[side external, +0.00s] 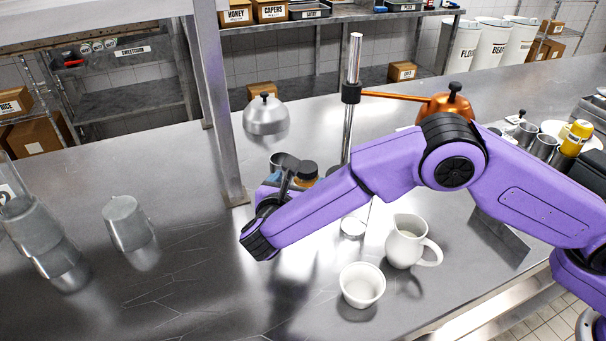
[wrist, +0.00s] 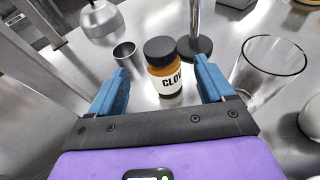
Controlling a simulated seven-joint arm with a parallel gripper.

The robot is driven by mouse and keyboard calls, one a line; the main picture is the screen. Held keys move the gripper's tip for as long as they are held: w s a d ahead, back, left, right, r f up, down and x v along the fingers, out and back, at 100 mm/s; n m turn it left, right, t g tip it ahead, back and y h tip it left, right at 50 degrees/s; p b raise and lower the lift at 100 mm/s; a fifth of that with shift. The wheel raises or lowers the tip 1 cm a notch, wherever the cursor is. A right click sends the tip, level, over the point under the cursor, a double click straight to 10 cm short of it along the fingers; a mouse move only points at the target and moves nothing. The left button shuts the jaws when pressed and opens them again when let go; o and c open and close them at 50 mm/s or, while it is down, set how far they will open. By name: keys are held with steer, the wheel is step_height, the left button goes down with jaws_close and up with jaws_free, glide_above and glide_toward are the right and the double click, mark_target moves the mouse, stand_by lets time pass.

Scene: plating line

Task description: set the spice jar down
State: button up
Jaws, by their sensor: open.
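The spice jar (wrist: 165,80) has a dark lid, amber contents and a white label with "CLO" readable. In the wrist view it appears upright on the steel counter. My gripper (wrist: 161,72) is open, with one blue finger to each side of the jar and visible gaps between. In the side view the jar's dark lid (side external: 307,169) and amber side show just behind my wrist. My gripper (side external: 284,180) is mostly hidden there by my arm. The jar's base is hidden in the side view.
A metal cup (wrist: 127,56), a pole stand (wrist: 195,48) and a clear glass (wrist: 268,68) stand near the jar. A white pitcher (side external: 404,247) and white bowl (side external: 362,287) are in front. The counter (side external: 190,270) is clear at front left.

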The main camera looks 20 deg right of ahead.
steer(key=shift+v, duration=1)
steer(key=shift+d, duration=0.1)
